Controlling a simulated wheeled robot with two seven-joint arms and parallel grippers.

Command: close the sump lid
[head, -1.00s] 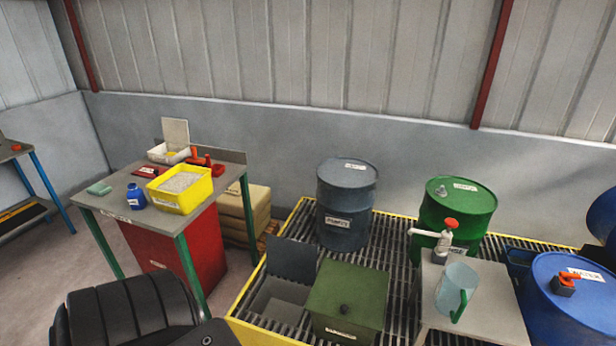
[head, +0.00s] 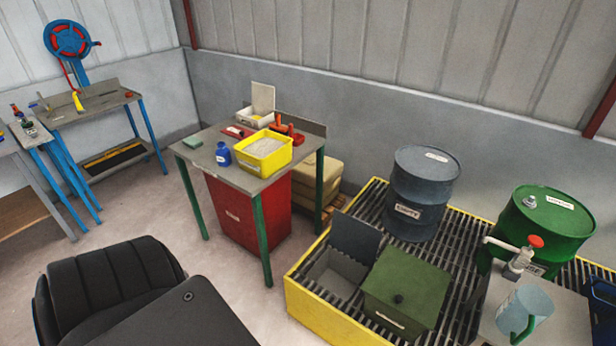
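The sump appears to be the grey open box (head: 342,272) set in the grating of the yellow-edged platform. Its dark grey lid (head: 356,238) stands raised, leaning back at the rear edge, and the box's light interior shows. A green box (head: 408,284) with a black knob on top is just right of the opening. Neither of my grippers is in view.
A grey drum (head: 422,205) and a green drum (head: 545,225) stand behind on the grating (head: 375,205). A tap and clear jug (head: 525,308) are at lower right. A workbench (head: 205,155) with a yellow tub (head: 263,160) stands to the left. Floor between bench and platform is clear.

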